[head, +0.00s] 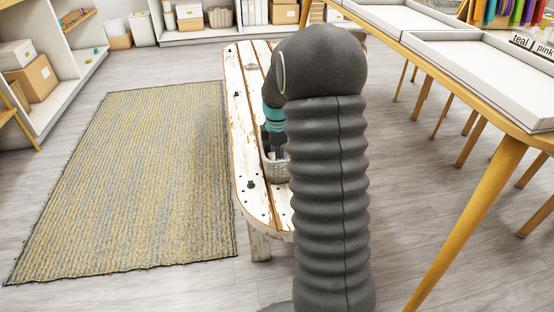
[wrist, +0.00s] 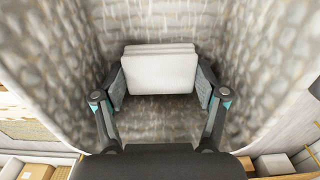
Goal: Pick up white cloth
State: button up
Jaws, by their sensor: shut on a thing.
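The white cloth (wrist: 159,72) is a folded, pale block between my two fingers in the wrist view. My gripper (wrist: 160,84) is shut on it, with one finger pressed to each side. Gripper and cloth are inside a grey-white woven basket (wrist: 237,45), whose walls rise around them. In the head view the basket (head: 277,172) stands on a worn white bench (head: 252,120). My gripper (head: 274,150) reaches down into it, partly hidden behind my arm. The cloth is hidden in the head view.
A tan rug (head: 150,170) lies left of the bench. A wooden table (head: 515,125) with white trays (head: 480,62) stands to the right. Shelves with boxes (head: 35,80) line the left and back.

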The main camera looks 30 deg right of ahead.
notch_tip(320, 180, up, 17)
jog(key=p, duration=0.1)
dwell(0.3)
jog(key=shift+r, duration=0.1)
